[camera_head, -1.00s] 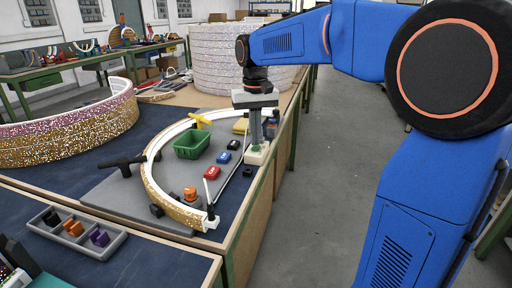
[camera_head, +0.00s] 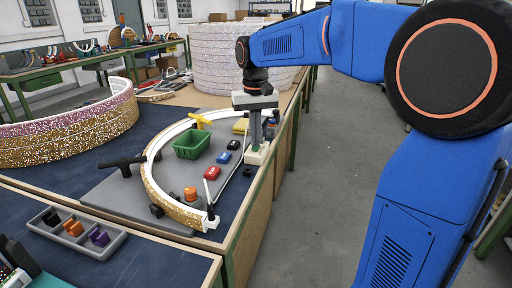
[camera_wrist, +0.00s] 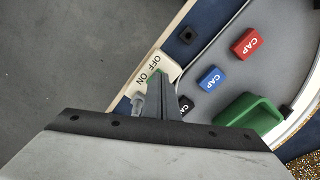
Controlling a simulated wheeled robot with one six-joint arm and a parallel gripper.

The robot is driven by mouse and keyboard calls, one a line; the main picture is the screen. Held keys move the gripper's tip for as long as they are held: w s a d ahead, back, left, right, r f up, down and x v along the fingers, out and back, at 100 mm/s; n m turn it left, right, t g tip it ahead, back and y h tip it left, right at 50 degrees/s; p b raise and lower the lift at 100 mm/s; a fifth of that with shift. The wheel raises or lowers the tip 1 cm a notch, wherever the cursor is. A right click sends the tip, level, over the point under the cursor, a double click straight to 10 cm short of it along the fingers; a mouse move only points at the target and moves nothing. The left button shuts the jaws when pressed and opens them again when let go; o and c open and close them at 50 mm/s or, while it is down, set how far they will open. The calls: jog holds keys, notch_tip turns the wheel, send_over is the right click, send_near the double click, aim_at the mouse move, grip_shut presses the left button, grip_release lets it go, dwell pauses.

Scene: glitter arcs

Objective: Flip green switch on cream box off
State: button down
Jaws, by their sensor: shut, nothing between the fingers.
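The cream box (camera_head: 257,157) sits at the right edge of the workbench, below my gripper (camera_head: 256,141). In the wrist view the cream box (camera_wrist: 144,84) carries the words OFF and ON, OFF towards the upper right and ON towards the lower left. A small bit of the green switch (camera_head: 256,148) shows at the fingertips in the head view; my fingers hide most of it in the wrist view. My gripper (camera_wrist: 166,72) is shut and empty, pointing down at the box. I cannot tell if the fingers touch the switch.
A green bin (camera_head: 191,143), a blue cap (camera_head: 223,157) and a red cap (camera_head: 212,172) are left of the box on a grey mat (camera_head: 110,196). A white-edged arc (camera_head: 152,165) curves around them. Open floor lies to the right.

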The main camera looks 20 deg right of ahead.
jog(key=shift+f, duration=0.5)
dwell(0.4)
jog(key=shift+r, duration=0.1)
notch_tip(320, 180, up, 7)
dwell(0.9)
dwell(0.4)
jog(key=s+d+f+t, duration=0.1)
jog(key=s+f, duration=0.4)
jog(key=s, duration=0.5)
jog(key=s+d+f+t, duration=0.2)
jog(key=s+f, duration=0.4)
jog(key=s, duration=0.4)
jog(key=s+d+f+t, duration=0.1)
jog(key=s+d+f, duration=0.3)
jog(key=s, duration=0.6)
notch_tip(320, 180, down, 2)
jog(key=shift+f+n+t, duration=0.1)
jog(key=shift+n+t, duration=0.3)
